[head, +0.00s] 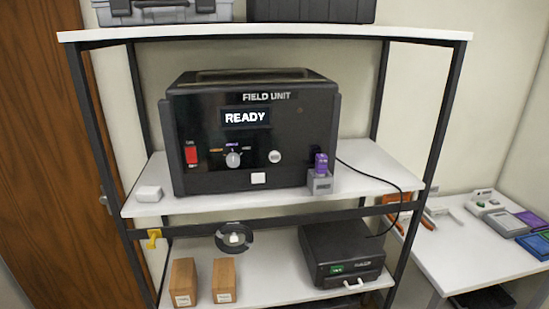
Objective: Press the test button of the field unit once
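The field unit (195,120) is a black box on the middle shelf, facing me. Its display (246,118) reads READY. Its front has a red switch (191,155) at the left, a pale selector knob (233,159) in the middle and a round pale button (275,156) to the right of the knob. A white square piece (258,178) sits low on the front. The small labels are too blurred to tell which control is the test button. Neither of my grippers is in view, and nothing covers the front.
A purple-topped item (321,163) sits in a grey holder (320,184) at the unit's lower right. A small white box (148,194) lies left. A black device (340,246), wooden blocks (184,282) and a dark ring (234,248) are below. A white side table (455,245) stands right.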

